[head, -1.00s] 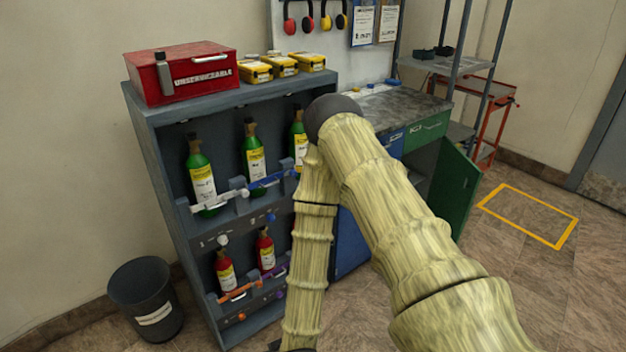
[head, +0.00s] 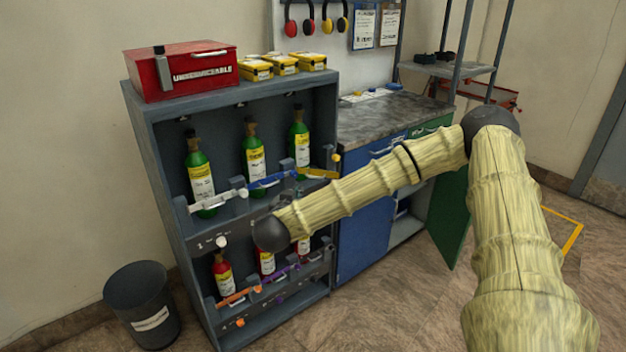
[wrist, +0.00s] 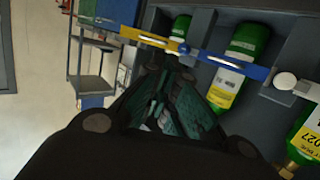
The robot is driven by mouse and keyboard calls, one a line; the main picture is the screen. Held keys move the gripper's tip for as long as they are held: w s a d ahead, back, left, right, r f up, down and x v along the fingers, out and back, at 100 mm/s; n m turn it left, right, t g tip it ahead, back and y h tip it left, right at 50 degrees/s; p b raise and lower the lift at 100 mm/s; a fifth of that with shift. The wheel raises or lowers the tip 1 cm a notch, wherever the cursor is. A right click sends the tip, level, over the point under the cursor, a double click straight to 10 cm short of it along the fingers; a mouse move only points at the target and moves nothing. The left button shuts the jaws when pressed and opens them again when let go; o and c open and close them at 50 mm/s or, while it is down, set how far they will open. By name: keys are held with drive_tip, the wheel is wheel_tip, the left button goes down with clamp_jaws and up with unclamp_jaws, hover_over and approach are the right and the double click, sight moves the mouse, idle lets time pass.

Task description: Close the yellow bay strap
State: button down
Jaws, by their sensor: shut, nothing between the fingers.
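The yellow strap (head: 318,173) is at the right end of the rack's upper row, in front of the rightmost green bottle (head: 299,135). Its right end sits below a yellow knob (head: 336,158) on the rack's edge and looks apart from it. The wrist view shows the strap (wrist: 143,38) running from beside a blue knob (wrist: 183,47) toward the left. My gripper (wrist: 168,70) is shut and empty, its dark green fingers pointing at the strap from just below. I cannot tell whether the fingertips touch it. In the head view my arm mostly hides the gripper.
The blue strap (head: 264,183) and white strap (head: 218,202) cross the neighbouring upper bays. Red bottles (head: 222,275) stand in the lower row, partly behind my arm. A blue cabinet (head: 365,215) with an open green door (head: 450,220) stands close on the right.

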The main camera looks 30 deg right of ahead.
drive_tip(key=d+r, duration=0.1)
drive_tip(key=d, duration=0.1)
drive_tip(key=p, duration=0.1)
approach(317, 171)
drive_tip(key=shift+h, duration=0.3)
drive_tip(key=x, duration=0.4)
drive_tip(key=shift+w+f, duration=0.15)
drive_tip(key=shift+w, duration=0.05)
drive_tip(key=shift+w+r+p, duration=0.1)
drive_tip(key=shift+r+p, duration=0.1)
drive_tip(key=shift+p, duration=0.35)
drive_tip(key=shift+d+f+y, duration=0.1)
drive_tip(key=shift+d+y, duration=0.05)
drive_tip(key=shift+y, duration=0.25)
